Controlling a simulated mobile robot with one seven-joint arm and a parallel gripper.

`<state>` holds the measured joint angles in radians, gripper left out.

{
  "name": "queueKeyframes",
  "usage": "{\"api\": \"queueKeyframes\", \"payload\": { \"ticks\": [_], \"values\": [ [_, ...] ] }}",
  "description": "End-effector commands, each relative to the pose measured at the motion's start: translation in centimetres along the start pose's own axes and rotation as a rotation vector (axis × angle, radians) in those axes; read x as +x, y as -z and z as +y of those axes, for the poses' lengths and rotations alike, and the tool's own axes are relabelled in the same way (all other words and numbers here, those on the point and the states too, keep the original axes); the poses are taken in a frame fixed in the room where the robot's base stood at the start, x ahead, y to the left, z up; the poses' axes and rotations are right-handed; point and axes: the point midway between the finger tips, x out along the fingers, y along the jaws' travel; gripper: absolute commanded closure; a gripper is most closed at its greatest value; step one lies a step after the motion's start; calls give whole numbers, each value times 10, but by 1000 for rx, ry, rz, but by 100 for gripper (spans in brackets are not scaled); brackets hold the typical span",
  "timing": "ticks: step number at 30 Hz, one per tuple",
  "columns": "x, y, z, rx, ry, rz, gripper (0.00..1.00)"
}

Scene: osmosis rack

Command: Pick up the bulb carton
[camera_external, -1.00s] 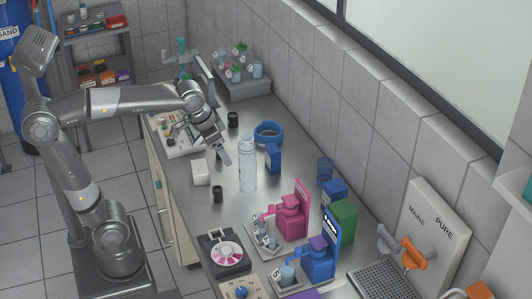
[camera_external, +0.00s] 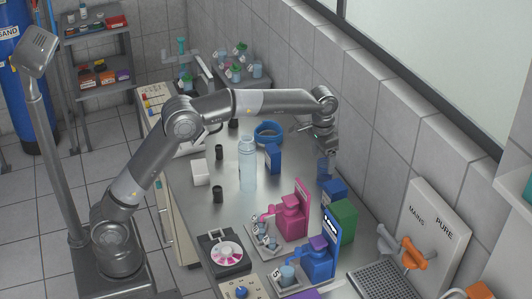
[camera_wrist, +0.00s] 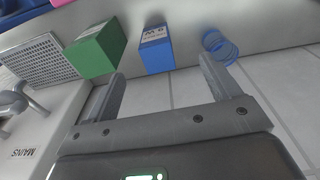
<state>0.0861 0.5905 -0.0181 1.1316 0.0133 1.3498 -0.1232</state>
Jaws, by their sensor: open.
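A small blue carton with a white printed label stands by the tiled wall (camera_external: 334,190); I take it as the bulb carton, though its print is too small to read surely. In the wrist view the blue carton (camera_wrist: 157,55) stands beyond my fingertips, roughly in line with the gap between them. My gripper (camera_external: 327,154) is above the back edge of the bench, behind and above the carton in the outside view. In the wrist view my gripper (camera_wrist: 160,75) has its two fingers wide apart with nothing between them.
A green box (camera_external: 343,218) stands beside the carton on one side and a blue coil (camera_external: 325,170) on the other. Another blue box (camera_external: 273,157) and a clear bottle (camera_external: 247,165) stand on the bench (camera_external: 225,210). A pink dispenser (camera_external: 291,215) stands closer to the camera. The tiled wall is close behind.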

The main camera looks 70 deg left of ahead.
Motion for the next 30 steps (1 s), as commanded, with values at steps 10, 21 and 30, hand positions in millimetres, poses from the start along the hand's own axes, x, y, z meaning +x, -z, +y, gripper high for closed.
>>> {"api": "queueKeyframes", "payload": {
  "ticks": [10, 21, 30],
  "values": [
    [65, 43, 15, -6, 5, -66, 18],
    [113, 41, 16, -7, 6, -72, 18],
    [142, 39, 15, -7, 6, -73, 18]
  ]
}}
